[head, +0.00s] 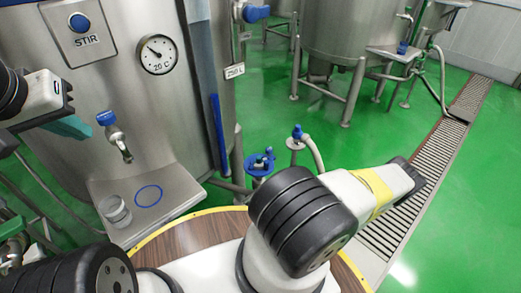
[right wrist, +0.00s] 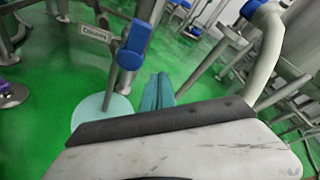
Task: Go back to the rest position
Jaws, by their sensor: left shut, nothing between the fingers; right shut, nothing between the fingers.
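My left gripper (head: 72,127) shows at the left edge of the head view, in front of the steel tank. Its teal fingers are together and hold nothing. My right arm reaches across the lower right of the head view, and its fingers do not show there. In the right wrist view my right gripper (right wrist: 157,92) has its teal fingers shut and empty, above the green floor. A blue-handled part (right wrist: 134,45) stands just left of these fingers in the picture.
The tank bears a STIR button (head: 79,23), a dial (head: 157,54) and a blue-handled tap (head: 117,137). A small cup (head: 115,210) stands on the steel shelf (head: 180,192), left of a blue ring (head: 148,195). A floor grate (head: 440,150) runs along the right; green floor lies open between.

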